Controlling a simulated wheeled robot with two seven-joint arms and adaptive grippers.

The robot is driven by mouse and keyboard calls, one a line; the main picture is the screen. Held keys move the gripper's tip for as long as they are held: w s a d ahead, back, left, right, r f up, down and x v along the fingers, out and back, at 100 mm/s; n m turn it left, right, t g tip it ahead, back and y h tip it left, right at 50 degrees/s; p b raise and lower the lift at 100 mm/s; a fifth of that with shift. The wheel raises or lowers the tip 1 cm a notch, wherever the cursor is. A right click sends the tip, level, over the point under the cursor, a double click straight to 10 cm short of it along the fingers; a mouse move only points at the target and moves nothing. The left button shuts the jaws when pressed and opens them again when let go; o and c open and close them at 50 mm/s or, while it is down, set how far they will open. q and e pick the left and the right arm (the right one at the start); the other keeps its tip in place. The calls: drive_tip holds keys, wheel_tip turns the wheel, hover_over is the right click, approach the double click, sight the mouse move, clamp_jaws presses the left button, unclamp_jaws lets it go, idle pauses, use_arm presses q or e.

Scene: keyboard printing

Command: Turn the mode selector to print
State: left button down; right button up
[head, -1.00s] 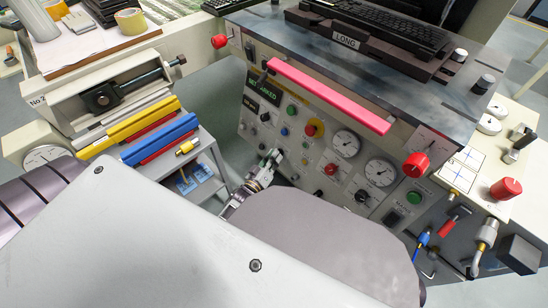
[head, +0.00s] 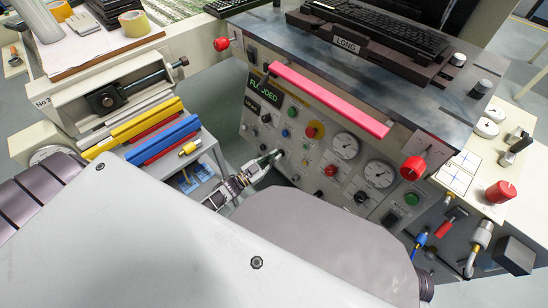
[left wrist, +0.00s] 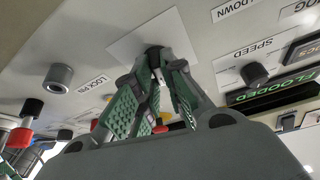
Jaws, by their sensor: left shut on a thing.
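The control panel (head: 320,165) faces me in the head view. My left gripper (head: 278,154) is at its lower left part, with its fingertips against the panel face. In the left wrist view, my left gripper (left wrist: 157,80) is shut on a small dark knob (left wrist: 154,51) on a pale square plate (left wrist: 180,35). The knob seems to be the mode selector, but its markings are hidden by the fingers or unreadable. The green display (head: 264,87) reads "FLOODED", and its text also shows in the left wrist view (left wrist: 272,89). My right gripper is not in view.
A "SPEED" knob (left wrist: 254,74) and a knob by the "LOCK PIN" label (left wrist: 58,76) flank the gripper. A pink bar (head: 328,98) and red knobs (head: 414,168) stick out of the panel.

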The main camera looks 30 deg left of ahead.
use_arm(q)
drive_tip(key=m+g+h, duration=0.1)
drive_tip(key=m, duration=0.2)
drive_tip(key=m+g+h+p, duration=0.1)
drive_tip(key=m, duration=0.1)
drive_tip(key=m+g, duration=0.1)
drive_tip(key=m, duration=0.2)
drive_tip(key=shift+w+a+r+m+h, duration=0.1)
drive_tip(key=shift+a+m+h, duration=0.1)
drive_tip(key=shift+m+h, duration=0.15)
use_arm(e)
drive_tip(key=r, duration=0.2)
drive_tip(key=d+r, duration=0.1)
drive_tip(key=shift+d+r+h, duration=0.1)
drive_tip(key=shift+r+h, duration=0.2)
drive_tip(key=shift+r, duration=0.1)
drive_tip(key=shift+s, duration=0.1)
use_arm(q)
drive_tip(key=c, duration=1.5)
unclamp_jaws()
